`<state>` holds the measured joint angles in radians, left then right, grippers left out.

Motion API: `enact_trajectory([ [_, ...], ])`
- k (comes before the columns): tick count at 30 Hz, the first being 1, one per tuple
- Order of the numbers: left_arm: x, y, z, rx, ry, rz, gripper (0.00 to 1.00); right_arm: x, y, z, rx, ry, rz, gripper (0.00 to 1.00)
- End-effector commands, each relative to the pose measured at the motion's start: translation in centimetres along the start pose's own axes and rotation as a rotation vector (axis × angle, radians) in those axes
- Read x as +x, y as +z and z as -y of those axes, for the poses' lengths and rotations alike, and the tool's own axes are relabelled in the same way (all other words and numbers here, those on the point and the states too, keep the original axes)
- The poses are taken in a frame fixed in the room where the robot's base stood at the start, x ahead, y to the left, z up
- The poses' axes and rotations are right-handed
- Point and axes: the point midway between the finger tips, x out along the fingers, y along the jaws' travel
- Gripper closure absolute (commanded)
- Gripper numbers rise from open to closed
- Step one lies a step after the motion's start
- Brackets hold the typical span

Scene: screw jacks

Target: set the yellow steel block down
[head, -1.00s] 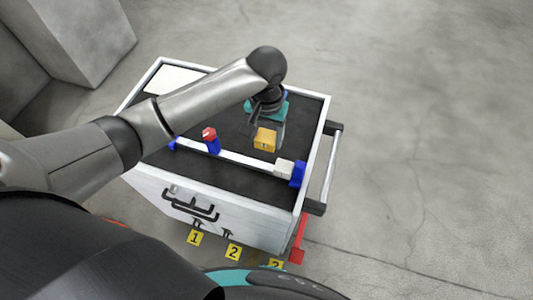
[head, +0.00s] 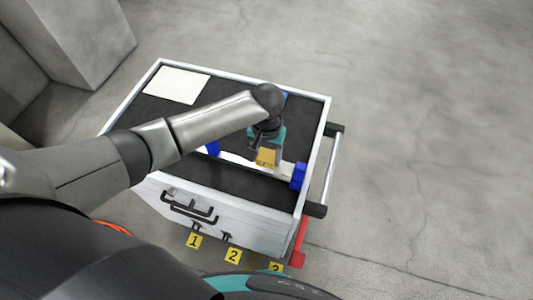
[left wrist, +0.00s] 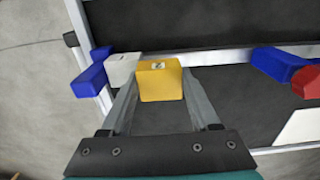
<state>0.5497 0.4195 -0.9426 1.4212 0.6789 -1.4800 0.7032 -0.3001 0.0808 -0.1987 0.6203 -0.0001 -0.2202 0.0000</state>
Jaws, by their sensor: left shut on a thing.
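The yellow steel block (head: 265,158) is between the fingers of my left gripper (head: 265,152), which is shut on it. In the left wrist view the block (left wrist: 160,84) shows a small dark mark on its upper face. The gripper is over the white rail (head: 237,160) on the cart's dark top. A white block (left wrist: 122,69) lies just beside the yellow block in that view. Whether the yellow block touches the rail or hangs above it, I cannot tell. My right gripper is not in view.
A blue jack (head: 299,176) stands at the rail's right end. A blue piece (left wrist: 280,63) and a red piece (left wrist: 307,82) stand farther along. A white sheet (head: 177,85) lies at the back left. The dark top (head: 225,180) in front of the rail is clear.

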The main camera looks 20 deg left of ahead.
Motion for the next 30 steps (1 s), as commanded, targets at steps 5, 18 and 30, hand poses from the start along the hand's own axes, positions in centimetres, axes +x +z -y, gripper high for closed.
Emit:
enact_trajectory([
  [5,0.5,-0.1,-0.1,0.0,0.001,-0.002,1.0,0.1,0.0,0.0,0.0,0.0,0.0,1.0],
  [18,1.3,0.2,0.0,0.0,-0.001,0.003,0.21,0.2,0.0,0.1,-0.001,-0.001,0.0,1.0],
  [30,1.5,0.4,-0.3,0.003,0.004,0.007,0.08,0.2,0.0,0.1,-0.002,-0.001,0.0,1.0],
])
